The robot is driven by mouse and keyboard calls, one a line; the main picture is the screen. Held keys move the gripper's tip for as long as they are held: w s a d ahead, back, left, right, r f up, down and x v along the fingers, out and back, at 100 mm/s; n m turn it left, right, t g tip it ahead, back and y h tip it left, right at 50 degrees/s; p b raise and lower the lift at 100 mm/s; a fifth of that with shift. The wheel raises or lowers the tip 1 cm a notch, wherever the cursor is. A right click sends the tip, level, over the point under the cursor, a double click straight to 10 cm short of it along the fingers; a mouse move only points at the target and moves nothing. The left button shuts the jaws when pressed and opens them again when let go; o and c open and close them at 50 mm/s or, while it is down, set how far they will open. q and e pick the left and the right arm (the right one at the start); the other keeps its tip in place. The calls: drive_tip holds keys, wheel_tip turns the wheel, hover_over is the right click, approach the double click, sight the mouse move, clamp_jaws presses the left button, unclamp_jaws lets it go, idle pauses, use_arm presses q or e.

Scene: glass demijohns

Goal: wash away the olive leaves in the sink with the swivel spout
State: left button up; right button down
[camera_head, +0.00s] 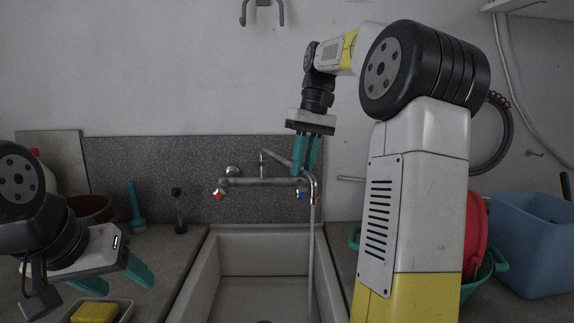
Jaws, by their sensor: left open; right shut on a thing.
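The sink (262,253) is a pale basin below the tap. I see no leaves on the part of its floor in view; the near part is cut off by the bottom edge. The wall tap (262,181) has a red-marked and a blue-marked handle. Its swivel spout (314,187) points to the right and bends down over the sink's right side. A thin stream of water (311,255) falls from it. My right gripper (306,168) is shut on the spout from above. My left gripper (138,270) is open and empty above the left counter.
A dish with a yellow sponge (95,312) sits below my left gripper. A teal brush (136,208) and a dark plunger-like tool (179,212) stand at the back left. A blue bin (533,240) and red bowl (475,235) stand right, partly behind my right arm.

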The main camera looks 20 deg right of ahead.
idle(0.9)
drive_tip(key=shift+s+a, duration=0.15)
drive_tip(key=shift+a, duration=0.45)
drive_tip(key=w+a+m+t, duration=0.1)
drive_tip(key=w+a+m, duration=0.3)
drive_tip(key=a, duration=1.4)
drive_tip(key=shift+a+m+t, duration=0.3)
drive_tip(key=shift+a+m, duration=0.1)
drive_tip(key=shift+m, duration=2)
drive_tip(key=shift+w, duration=0.1)
drive_tip(key=c, duration=1.3)
unclamp_jaws()
